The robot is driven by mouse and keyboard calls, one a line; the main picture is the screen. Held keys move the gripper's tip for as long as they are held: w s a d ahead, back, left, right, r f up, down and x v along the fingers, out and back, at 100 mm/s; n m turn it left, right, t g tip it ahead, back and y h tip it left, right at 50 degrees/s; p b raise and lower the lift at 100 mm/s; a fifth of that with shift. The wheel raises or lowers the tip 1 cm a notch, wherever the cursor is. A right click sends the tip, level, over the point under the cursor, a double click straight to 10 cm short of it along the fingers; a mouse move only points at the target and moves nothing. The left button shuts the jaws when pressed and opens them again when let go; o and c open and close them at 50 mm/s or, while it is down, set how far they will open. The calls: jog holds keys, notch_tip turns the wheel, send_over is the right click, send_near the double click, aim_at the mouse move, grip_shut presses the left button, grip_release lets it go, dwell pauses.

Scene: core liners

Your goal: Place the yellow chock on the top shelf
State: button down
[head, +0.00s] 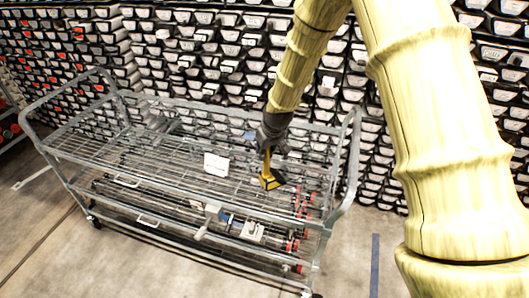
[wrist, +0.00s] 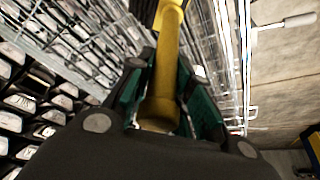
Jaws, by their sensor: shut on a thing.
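The yellow chock (head: 269,178), yellow with black parts, hangs below my gripper (head: 272,146) over the right part of the cart in the head view. In the wrist view my gripper (wrist: 163,100) is shut on the chock's yellow bar (wrist: 166,60), which stands between the two fingers. The top shelf (head: 150,140) is the wire-mesh upper deck of a grey metal cart. The chock overlaps this shelf in the picture; I cannot tell whether it touches the mesh.
A white card (head: 216,164) is on the cart's mesh. The lower level carries a white and grey item (head: 252,232) and several red-ended things (head: 300,225). Tubular rails (head: 350,170) rise at both cart ends. Racks of labelled trays (head: 200,60) stand behind. Much of the top shelf looks bare.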

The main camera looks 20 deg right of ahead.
jog(key=shift+f+p, duration=0.35)
jog(key=shift+f, duration=0.55)
jog(key=c, duration=1.3)
grip_release()
jog(key=shift+f, duration=0.1)
